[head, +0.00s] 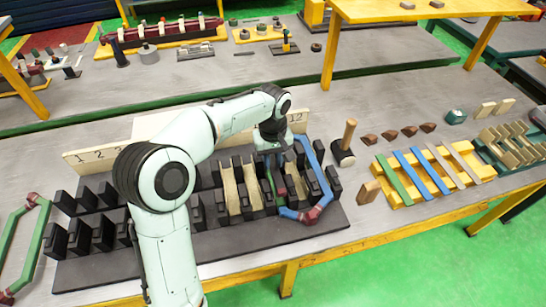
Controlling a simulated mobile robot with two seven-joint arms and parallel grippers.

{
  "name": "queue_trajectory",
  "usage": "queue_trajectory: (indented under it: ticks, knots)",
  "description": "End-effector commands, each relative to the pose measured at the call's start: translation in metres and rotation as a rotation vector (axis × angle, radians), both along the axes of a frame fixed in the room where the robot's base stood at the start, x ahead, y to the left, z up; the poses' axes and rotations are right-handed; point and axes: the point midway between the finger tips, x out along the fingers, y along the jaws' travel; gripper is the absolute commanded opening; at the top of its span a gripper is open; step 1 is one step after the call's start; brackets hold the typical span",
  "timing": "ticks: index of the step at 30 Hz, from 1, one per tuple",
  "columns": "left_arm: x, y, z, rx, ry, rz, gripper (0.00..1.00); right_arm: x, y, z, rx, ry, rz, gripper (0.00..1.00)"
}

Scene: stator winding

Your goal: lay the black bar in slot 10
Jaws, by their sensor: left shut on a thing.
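The dark stator block (330,232) lies on the near table, with rows of black teeth and slots between them. Pale liners (229,188) sit in several slots on its right half. My left arm reaches across the block. My left gripper (272,150) is over the right half, near the back row of teeth, and is mostly hidden by its own wrist. It is shut on a dark piece, taken as the black bar, which hardly shows against the black teeth. I cannot tell whether it touches a slot. My right gripper is not in view.
A pale number plate (88,156) stands behind the block. A blue and green coil (330,180) lies at its right end, another (38,245) at left. A mallet (345,145) and a yellow rack (405,198) with coloured bars are to the right.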

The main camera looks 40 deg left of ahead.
Motion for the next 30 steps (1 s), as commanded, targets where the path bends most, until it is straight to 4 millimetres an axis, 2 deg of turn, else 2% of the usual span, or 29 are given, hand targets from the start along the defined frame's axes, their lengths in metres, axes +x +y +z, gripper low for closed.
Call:
queue_trajectory:
  ticks: [19, 30]
  knots:
    - [0.0007, -0.0003, 0.0003, 0.000, -0.002, 0.000, 0.00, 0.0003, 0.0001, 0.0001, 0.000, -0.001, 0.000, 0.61]
    - [0.0004, -0.0005, -0.0078, 0.000, -0.001, -0.001, 0.00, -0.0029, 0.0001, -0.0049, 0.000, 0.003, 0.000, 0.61]
